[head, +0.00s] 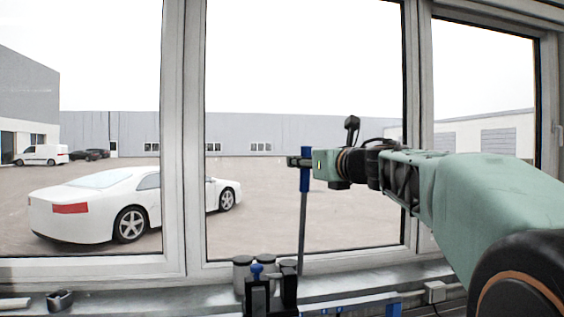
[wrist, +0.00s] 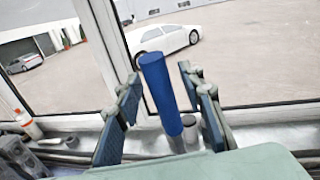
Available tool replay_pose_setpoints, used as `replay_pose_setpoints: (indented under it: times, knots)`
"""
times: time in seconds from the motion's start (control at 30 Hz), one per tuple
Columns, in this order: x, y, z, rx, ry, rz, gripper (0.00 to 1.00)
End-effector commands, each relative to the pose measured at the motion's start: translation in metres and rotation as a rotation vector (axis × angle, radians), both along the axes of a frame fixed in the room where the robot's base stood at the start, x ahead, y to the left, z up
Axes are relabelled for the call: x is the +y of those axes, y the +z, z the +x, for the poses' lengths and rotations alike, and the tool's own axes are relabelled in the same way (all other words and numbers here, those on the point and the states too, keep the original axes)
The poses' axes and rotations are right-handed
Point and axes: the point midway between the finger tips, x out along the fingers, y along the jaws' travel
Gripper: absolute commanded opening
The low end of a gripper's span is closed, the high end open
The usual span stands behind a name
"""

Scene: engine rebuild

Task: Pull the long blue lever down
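The long blue lever (head: 303,215) stands upright in front of the window in the head view, with a thicker blue grip at its top. In the wrist view the lever (wrist: 158,85) rises between my two fingers, with a gap on each side. My gripper (head: 299,162) reaches in from the right at the height of the blue grip. In the wrist view my gripper (wrist: 162,84) is open, its fingers spread on either side of the lever. The lever's lower end is hidden behind dark parts in the head view.
The window sill (head: 200,286) and window frame (head: 185,150) lie behind. A small black item (head: 60,299) is at the lower left.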

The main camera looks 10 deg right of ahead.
Motion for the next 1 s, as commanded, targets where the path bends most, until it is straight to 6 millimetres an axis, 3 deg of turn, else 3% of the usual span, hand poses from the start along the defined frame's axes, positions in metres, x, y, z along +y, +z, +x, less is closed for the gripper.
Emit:
replay_pose_setpoints:
  times: [0.27,0.6,1.0]
  knots:
    - [-0.0005,0.0001,-0.0002,0.0,0.0,0.0,0.36]
    - [-0.0002,0.0002,-0.0001,0.0,0.0,0.0,0.0]
    - [-0.0002,0.0002,-0.0001,0.0,0.0,0.0,0.0]
